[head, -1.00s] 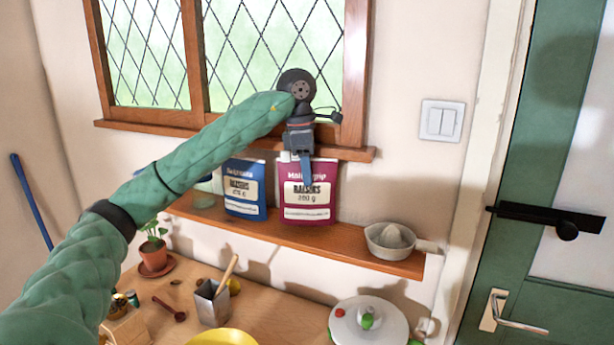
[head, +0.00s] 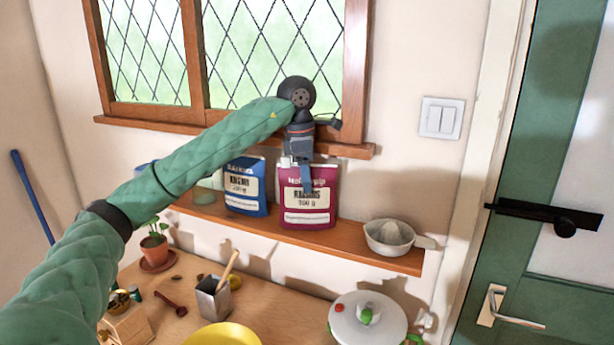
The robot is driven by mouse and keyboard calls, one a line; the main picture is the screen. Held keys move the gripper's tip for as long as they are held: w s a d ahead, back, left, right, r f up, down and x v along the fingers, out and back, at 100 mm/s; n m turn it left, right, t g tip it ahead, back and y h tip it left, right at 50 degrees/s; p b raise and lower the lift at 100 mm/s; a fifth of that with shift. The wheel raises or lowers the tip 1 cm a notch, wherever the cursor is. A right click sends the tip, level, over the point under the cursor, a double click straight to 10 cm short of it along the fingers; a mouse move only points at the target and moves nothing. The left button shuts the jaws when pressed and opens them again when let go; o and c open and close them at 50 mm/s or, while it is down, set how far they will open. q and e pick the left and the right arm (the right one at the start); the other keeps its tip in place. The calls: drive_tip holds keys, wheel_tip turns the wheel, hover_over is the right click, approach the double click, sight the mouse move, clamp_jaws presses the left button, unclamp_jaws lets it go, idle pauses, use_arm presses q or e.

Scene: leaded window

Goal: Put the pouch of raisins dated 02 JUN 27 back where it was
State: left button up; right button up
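A magenta pouch (head: 307,205) with a cream label reading RAISINS stands upright, or nearly so, at the front of the wooden shelf (head: 360,250) under the window. My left gripper (head: 306,186) reaches down from above, with a finger in front of the pouch's top edge. It appears shut on that edge; the rear finger is hidden. A blue pouch (head: 246,186) with a similar label stands just left of it on the shelf. No date is readable on either pouch. My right gripper is not in view.
A pale citrus squeezer (head: 390,237) stands at the shelf's right end, with bare shelf between it and the magenta pouch. A glass jar (head: 207,190) stands left of the blue pouch. The window sill (head: 345,150) juts out above. Below, the worktop holds a lidded pot (head: 368,325) and a yellow bowl (head: 222,336).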

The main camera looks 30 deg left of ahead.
use_arm(q)
drive_tip(key=shift+r, duration=0.1)
drive_tip(key=shift+r, duration=0.15)
drive_tip(key=shift+a+r, duration=0.1)
drive_tip(key=shift+r, duration=0.3)
wheel_tip(320, 180, up, 2)
drive_tip(key=shift+a+r+b, duration=0.1)
drive_tip(key=shift+b, duration=0.45)
drive_tip(key=shift+s+a+r+b, duration=0.1)
drive_tip(key=shift+a+r+b, duration=0.05)
drive_tip(key=shift+r, duration=1.1)
drive_tip(key=shift+s+a+r+b, duration=0.1)
drive_tip(key=shift+r+b, duration=0.1)
drive_tip(key=shift+r, duration=1)
drive_tip(key=shift+s+a+r+b, duration=0.1)
drive_tip(key=shift+a+r+b, duration=0.05)
drive_tip(key=shift+r, duration=1.6)
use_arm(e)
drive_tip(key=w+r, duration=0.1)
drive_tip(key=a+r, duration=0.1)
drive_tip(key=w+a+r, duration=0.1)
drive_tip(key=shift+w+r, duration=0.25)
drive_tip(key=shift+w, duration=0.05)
use_arm(q)
drive_tip(key=shift+r, duration=0.1)
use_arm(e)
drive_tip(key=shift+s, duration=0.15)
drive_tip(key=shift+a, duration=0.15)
